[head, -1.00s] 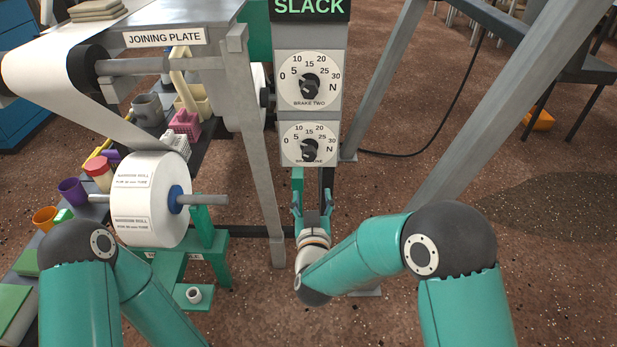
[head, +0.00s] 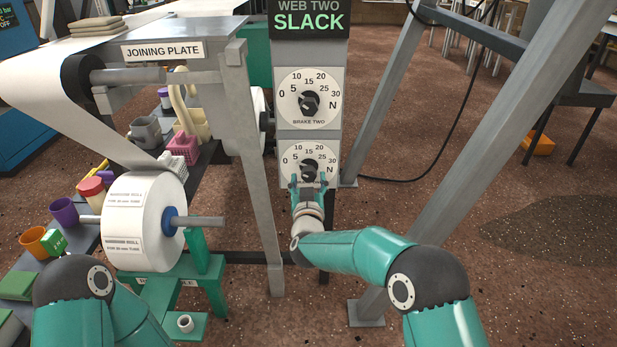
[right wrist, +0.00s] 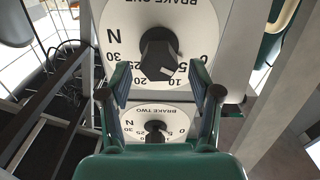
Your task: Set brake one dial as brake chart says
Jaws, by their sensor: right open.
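The brake one dial (head: 322,160) is a white disc with a dark knob (head: 309,173), low on a grey post. My right gripper (head: 309,182) is open just in front of its lower part and hides its label. In the right wrist view, the picture is upside down. The brake one knob (right wrist: 156,48) stands beyond and between the open fingers (right wrist: 160,85), with no clear contact. Its pale mark seems to point near 5 to 10; I cannot tell exactly. No brake chart is visible. My left arm shows at bottom left; its gripper is out of view.
The brake two dial (head: 322,90) sits directly above, under a sign (head: 308,20) reading WEB TWO SLACK. A paper roll (head: 140,222) and a grey upright (head: 258,190) stand left.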

